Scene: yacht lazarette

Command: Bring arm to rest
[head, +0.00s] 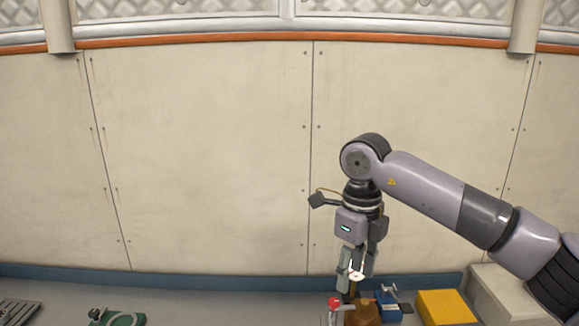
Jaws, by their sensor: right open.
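My right arm comes in from the right and bends down at the wrist. My right gripper (348,290) points down in front of the wall, low and right of centre in the head view. It is open. Its fingertips are close above or in front of a brown rounded object (367,313) and a red-topped item (335,304); I cannot tell whether they touch. I see nothing held between the fingers. My left gripper is not in view.
A blue tool (389,304), a yellow box (445,308) and a pale block (497,290) stand at the lower right. A green round item (124,319) and a dark grate (16,311) lie at the lower left. The panelled wall (205,160) closes off the back.

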